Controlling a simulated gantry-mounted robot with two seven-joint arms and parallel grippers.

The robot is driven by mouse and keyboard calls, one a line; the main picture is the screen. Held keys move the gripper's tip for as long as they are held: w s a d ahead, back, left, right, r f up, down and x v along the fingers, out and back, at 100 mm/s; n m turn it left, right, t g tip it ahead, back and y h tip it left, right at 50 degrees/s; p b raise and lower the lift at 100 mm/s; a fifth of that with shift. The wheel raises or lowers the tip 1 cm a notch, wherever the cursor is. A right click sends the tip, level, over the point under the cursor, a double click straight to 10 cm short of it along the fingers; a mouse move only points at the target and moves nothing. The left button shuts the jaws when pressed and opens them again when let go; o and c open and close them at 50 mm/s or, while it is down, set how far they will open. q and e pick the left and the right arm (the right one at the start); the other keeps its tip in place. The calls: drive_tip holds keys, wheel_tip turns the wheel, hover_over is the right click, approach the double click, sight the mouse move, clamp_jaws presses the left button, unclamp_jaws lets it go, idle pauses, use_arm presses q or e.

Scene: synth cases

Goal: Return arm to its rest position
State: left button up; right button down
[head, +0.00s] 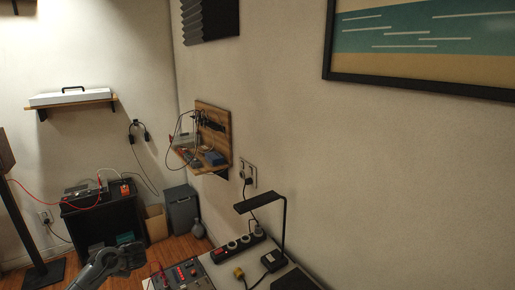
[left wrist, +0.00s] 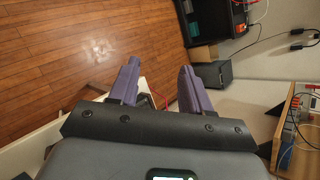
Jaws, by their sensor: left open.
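My left gripper (left wrist: 159,78) shows in the left wrist view with its two purple-grey fingers apart and nothing between them. Beyond the fingers are a wooden floor and, partly covered by the fingers, a pale edge. In the head view a dark grey part of my arm (head: 104,265) shows at the bottom left, beside the near table. My right gripper is in neither view.
A near table holds a panel with red lights (head: 188,274), a power strip (head: 238,244) and a black lamp (head: 262,197). A wooden wall shelf (head: 213,130) juts out above. A dark cabinet (head: 105,222) and grey bin (head: 183,208) stand behind. Wooden floor (left wrist: 60,50) is open.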

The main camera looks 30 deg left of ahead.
use_arm(q)
drive_tip(key=s+d+f+n+t+h, duration=0.1)
drive_tip(key=s+d+f+n+h, duration=0.35)
drive_tip(key=d, duration=1.25)
drive_tip(key=s+d+f+t+h, duration=0.15)
drive_tip(key=s+d, duration=0.65)
drive_tip(key=d, duration=0.9)
drive_tip(key=s+d+f+n+t+h, duration=0.1)
drive_tip(key=s+d+f+n+h, duration=0.45)
drive_tip(key=d, duration=1.25)
wheel_tip(320, 180, up, 34)
drive_tip(key=s+m+y+p, duration=0.1)
drive_tip(key=m+p, duration=0.1)
drive_tip(key=p, duration=2.8)
drive_tip(key=shift+s+d+f+m+y+p, duration=0.15)
drive_tip(key=shift+f+m+y+p, duration=0.05)
drive_tip(key=shift+m+y+p, duration=0.15)
